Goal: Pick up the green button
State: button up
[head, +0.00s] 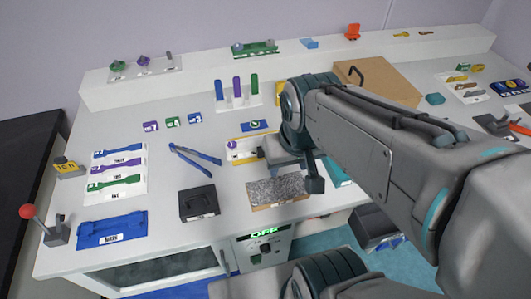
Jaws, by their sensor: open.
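No thing is clearly recognisable as the green button. A small green round piece (255,125) sits on a blue plate in the middle of the bench. A green knob-like piece (117,66) stands on the rear ledge at the far left. I cannot tell whether either is the button. My gripper (298,172) is open, low over the bench, just right of a yellow-and-white tray (240,156) and above a speckled grey slab (268,190). My arm hides part of the bench behind and right of the gripper, and the fingertips are only partly visible.
Blue pliers (195,158) and a black box (197,202) lie left of my gripper. Upright coloured pegs (237,92) stand behind, and a cardboard-coloured box (377,80) is at the back right. A red-knobbed lever (28,212) is at far left. White bench surface is clear around the pliers.

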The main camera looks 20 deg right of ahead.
aim_at(254, 124)
jog(key=k, duration=1.3)
jog(key=u, duration=0.65)
jog(key=i, duration=1.3)
jog(key=z, duration=0.65)
